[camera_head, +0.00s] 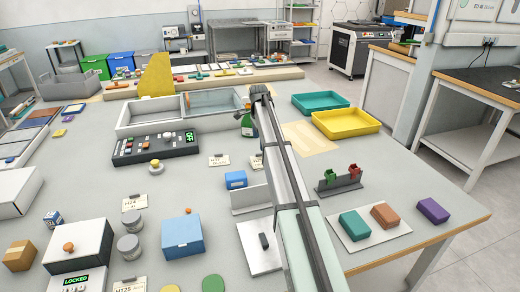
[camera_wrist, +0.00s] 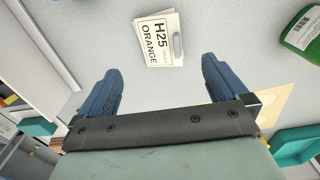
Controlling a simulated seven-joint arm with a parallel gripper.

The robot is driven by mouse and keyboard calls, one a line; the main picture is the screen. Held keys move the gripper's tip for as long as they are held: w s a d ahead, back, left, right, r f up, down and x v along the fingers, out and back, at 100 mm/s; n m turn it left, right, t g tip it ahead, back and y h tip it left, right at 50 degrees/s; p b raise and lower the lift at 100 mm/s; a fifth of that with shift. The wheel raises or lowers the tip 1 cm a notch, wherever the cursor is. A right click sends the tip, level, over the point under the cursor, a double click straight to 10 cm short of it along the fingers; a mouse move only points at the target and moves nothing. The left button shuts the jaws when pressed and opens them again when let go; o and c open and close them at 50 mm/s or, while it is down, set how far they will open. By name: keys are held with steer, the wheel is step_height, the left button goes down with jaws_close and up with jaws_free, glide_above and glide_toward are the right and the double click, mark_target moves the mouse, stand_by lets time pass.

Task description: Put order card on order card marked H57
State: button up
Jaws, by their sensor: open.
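A white card printed "H25 ORANGE" (camera_wrist: 158,38) lies on the table in the wrist view, apparently on another card, with a small grey tab at its side. My gripper (camera_wrist: 160,82) is open and empty, its two blue fingers wide apart, short of the card in the picture. In the head view my gripper (camera_head: 250,108) is small, at the far end of the arm. Small cards show there: one at mid-table (camera_head: 218,160), one beside the arm (camera_head: 256,162), one at the left (camera_head: 131,202) and one at the front (camera_head: 131,285). I cannot read H57 on any card.
A green bottle (camera_wrist: 302,30) stands near the card; it also shows in the head view (camera_head: 249,128). A black control box (camera_head: 155,148), blue box (camera_head: 183,235), yellow tray (camera_head: 346,123) and teal tray (camera_head: 320,102) surround the area.

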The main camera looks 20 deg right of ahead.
steer(key=shift+r, duration=2)
steer(key=shift+a, duration=0.1)
